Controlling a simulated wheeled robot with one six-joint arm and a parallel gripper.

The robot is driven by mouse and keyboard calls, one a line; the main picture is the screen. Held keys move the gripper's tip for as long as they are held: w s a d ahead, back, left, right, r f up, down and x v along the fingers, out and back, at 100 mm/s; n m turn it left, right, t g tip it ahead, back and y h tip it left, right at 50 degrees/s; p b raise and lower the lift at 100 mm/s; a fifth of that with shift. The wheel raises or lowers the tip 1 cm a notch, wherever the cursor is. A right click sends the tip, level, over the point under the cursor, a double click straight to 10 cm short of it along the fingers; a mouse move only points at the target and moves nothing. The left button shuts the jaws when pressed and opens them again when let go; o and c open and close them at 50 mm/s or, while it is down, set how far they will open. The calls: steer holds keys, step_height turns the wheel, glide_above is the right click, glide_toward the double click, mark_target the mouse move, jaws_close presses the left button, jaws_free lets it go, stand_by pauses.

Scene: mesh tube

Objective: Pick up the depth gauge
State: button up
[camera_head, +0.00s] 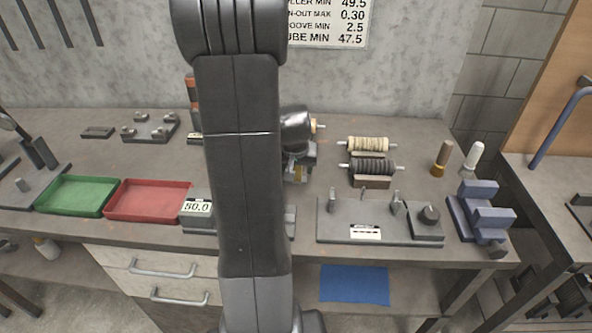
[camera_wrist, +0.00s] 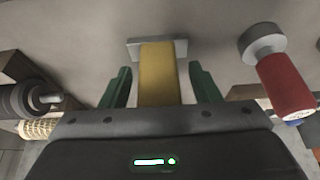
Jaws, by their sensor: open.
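The depth gauge, as I take it, is a T-shaped tool with a yellow body (camera_wrist: 158,72) and a grey crossbar at its far end. It shows at the centre of the wrist view. My gripper (camera_wrist: 160,86) is open, with its two green fingers on either side of the yellow body and a visible gap on each side. The near end of the gauge is hidden behind my gripper housing. In the head view, my arm covers much of the middle of the bench, and I cannot make out the fingertips or the gauge clearly there.
A red-handled tool (camera_wrist: 285,82) with a grey round head is close on the right. A dark roller (camera_wrist: 25,98) and a cream ribbed roller (camera_wrist: 38,128) are on the left. On the bench are a green tray (camera_head: 76,213), a red tray (camera_head: 150,218) and a grey fixture plate (camera_head: 340,232).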

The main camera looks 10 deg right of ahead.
steer(key=shift+c, duration=0.3)
steer(key=c, duration=1.1)
steer(key=shift+r, duration=0.1)
step_height(320, 180, up, 10)
steer(key=shift+f, duration=0.1)
